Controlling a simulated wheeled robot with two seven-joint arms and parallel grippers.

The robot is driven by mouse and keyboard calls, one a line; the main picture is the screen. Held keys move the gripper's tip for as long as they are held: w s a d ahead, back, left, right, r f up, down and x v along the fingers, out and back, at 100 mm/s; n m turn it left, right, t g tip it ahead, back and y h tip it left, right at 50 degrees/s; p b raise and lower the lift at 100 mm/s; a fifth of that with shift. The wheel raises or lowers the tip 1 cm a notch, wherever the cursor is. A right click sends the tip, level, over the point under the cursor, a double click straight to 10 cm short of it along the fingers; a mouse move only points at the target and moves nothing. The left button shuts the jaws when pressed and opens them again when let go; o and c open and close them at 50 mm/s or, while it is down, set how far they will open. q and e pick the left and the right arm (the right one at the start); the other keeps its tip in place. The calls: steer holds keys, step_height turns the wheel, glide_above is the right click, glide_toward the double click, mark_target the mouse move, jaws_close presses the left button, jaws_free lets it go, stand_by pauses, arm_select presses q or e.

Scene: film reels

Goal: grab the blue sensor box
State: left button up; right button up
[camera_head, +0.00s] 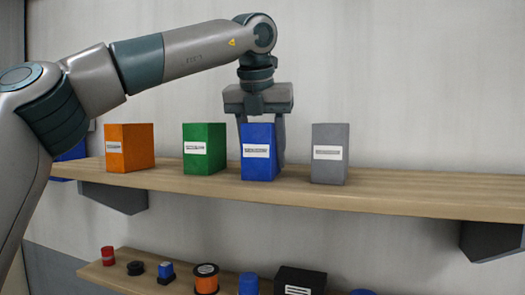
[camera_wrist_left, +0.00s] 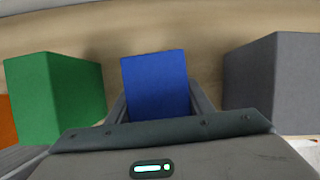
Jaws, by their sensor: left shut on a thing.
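The blue sensor box (camera_head: 257,166) stands upright on the upper wooden shelf, between a green box and a grey box, with a white label on its front. My left gripper (camera_head: 262,122) reaches down over it from above, with its fingers at the box's sides and partly hidden behind it. In the left wrist view the blue box (camera_wrist_left: 155,84) sits between the two fingers (camera_wrist_left: 158,104), and the gripper is shut on it. The box appears to rest on the shelf still. My right gripper is not in view.
The green box (camera_head: 204,148) and grey box (camera_head: 328,153) flank it with small gaps. An orange box (camera_head: 130,147) stands further left, and another blue box (camera_head: 70,160) is partly behind my arm. A lower shelf (camera_head: 225,287) holds several small items. The upper shelf (camera_head: 430,192) is clear at right.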

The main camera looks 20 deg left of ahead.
arm_select(q)
steer(key=shift+r, duration=0.1)
steer(key=shift+r+b, duration=0.35)
steer(key=shift+r, duration=0.35)
step_height(320, 180, up, 7)
steer(key=shift+r, duration=0.7)
